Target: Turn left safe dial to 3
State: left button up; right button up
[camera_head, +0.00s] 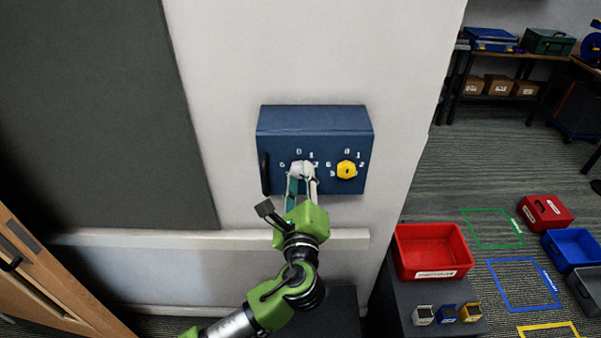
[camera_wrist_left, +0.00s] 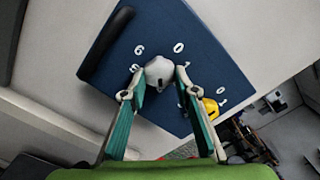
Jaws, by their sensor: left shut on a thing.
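A blue safe (camera_head: 313,120) is mounted on the white wall, with two dials on its front. The left dial is white (camera_wrist_left: 159,72) and the right dial is yellow (camera_head: 347,170). White digits ring each dial. My left gripper (camera_head: 302,176) is at the left dial, its two fingers on either side of it and shut on it. In the left wrist view the safe (camera_wrist_left: 180,30) is tilted and the fingers (camera_wrist_left: 158,88) reach the white dial from both sides. The fingers partly hide the lower digits. My right gripper is not in view.
A black handle (camera_head: 265,173) is on the safe's left edge. The yellow dial sits close to the right of my fingers. A wall ledge (camera_head: 210,238) runs below the safe. A red bin (camera_head: 432,248) stands at the lower right. A dark panel (camera_head: 90,110) covers the wall at left.

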pick_arm(q)
jog(key=shift+f, duration=0.1)
dwell(0.4)
jog(key=o, duration=1.1)
jog(key=shift+c, duration=0.2)
jog(key=shift+s, duration=0.1)
jog(key=s, duration=1.1)
jog(key=shift+s, duration=0.4)
